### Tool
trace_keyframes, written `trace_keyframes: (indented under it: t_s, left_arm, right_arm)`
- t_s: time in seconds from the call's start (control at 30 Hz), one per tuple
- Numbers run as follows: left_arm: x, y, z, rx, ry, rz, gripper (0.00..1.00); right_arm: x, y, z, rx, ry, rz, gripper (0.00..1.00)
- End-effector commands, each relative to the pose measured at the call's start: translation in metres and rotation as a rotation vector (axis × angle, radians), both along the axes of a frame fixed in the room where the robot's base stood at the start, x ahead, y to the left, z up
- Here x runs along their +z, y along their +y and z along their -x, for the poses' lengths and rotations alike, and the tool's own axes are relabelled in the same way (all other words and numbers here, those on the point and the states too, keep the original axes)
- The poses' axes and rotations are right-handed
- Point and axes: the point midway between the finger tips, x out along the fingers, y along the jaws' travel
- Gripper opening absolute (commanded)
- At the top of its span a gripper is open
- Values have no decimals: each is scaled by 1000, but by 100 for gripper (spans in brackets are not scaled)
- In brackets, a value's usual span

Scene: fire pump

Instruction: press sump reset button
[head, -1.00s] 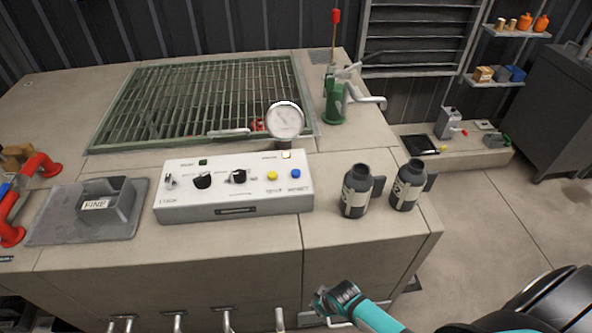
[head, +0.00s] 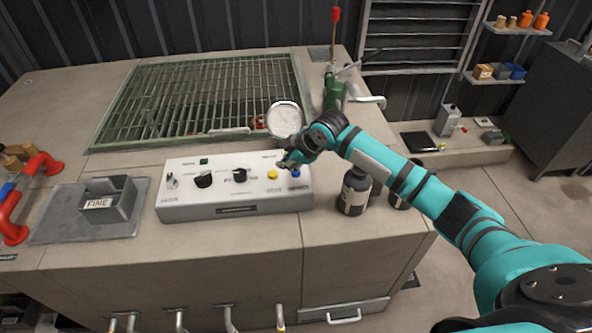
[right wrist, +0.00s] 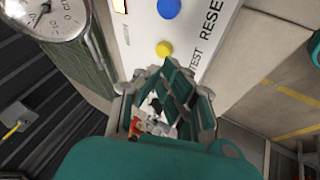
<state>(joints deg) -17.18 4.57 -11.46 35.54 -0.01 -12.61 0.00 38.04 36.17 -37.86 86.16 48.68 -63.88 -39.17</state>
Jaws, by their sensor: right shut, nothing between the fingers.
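The white control box (head: 235,211) sits on the bench top, with knobs, a yellow button (head: 272,174) and a blue button (head: 296,173) on its face. In the right wrist view the yellow button (right wrist: 164,49) is beside the label TEST, and the blue button (right wrist: 168,8) is beside RESET. My right gripper (head: 286,162) is shut and empty, over the right end of the box close to both buttons. In the right wrist view its fingers (right wrist: 165,85) point toward the yellow button; contact is not visible. My left gripper is not in view.
A round gauge (head: 284,118) stands behind the box, close to my right wrist. A dark bottle (head: 354,192) stands right of the box, and another is partly hidden by my arm. A green hand pump (head: 334,92) is at the back; a grey FINE tray (head: 100,208) is left.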

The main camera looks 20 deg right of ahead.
Motion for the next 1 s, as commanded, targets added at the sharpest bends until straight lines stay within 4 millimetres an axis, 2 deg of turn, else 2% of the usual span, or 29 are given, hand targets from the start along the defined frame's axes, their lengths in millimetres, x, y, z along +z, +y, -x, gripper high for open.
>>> trace_keyframes:
  t_s: [0.03, 0.1, 0.3, 0.77, 1.0]
  left_arm:
    - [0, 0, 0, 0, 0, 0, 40]
    - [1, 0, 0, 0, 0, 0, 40]
    - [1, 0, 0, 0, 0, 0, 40]
    - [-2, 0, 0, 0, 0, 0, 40]
    - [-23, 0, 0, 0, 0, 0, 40]
  right_arm:
    - [14, -10, -10, 6, -17, 12, 0]
    - [27, -19, -19, 13, -32, 23, 0]
    - [45, -31, -31, 26, -54, 35, 0]
    - [43, -31, -31, 26, -55, 34, 0]
    - [24, -31, -31, 26, -55, 35, 0]
